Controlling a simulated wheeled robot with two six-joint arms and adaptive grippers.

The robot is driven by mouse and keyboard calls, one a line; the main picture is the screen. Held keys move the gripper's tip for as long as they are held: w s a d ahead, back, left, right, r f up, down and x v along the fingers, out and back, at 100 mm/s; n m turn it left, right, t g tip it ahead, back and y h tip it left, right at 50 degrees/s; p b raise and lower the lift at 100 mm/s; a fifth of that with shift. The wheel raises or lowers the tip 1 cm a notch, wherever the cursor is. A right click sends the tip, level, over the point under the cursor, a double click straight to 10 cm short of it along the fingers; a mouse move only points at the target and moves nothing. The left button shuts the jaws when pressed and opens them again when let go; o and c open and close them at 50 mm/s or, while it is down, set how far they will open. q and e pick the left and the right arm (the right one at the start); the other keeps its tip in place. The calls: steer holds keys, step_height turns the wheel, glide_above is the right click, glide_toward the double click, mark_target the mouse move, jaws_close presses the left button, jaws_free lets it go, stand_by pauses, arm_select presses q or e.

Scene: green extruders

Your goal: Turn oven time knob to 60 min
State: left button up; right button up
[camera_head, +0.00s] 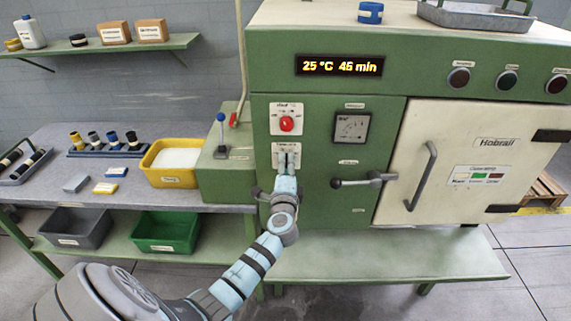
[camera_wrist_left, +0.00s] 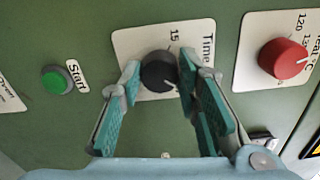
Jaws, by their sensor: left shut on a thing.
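The black time knob (camera_wrist_left: 158,72) sits on a white plate marked "Time" in the left wrist view. In the head view its plate (camera_head: 281,151) is below the red heat knob (camera_head: 286,124), and my left gripper hides most of the knob. My left gripper (camera_head: 286,165) is at the plate; in the left wrist view its fingers (camera_wrist_left: 159,78) stand on either side of the knob, shut on it. The oven display (camera_head: 340,65) reads 25 °C and what looks like 45 min. My right gripper is in neither view.
The red heat knob is right of the time knob in the left wrist view (camera_wrist_left: 283,57), and a green Start button (camera_wrist_left: 56,80) is left. A lever handle (camera_head: 362,182) sticks out right of my left gripper, near the closed oven door (camera_head: 460,130).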

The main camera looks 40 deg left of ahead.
arm_select(q)
steer(key=shift+m+p, duration=0.65)
steer(key=shift+m, duration=1.65)
steer(key=shift+f, duration=0.1)
steer(key=o, duration=1.2)
steer(key=shift+c, duration=0.2)
steer(key=v, duration=1.2)
steer(key=shift+d, duration=0.1)
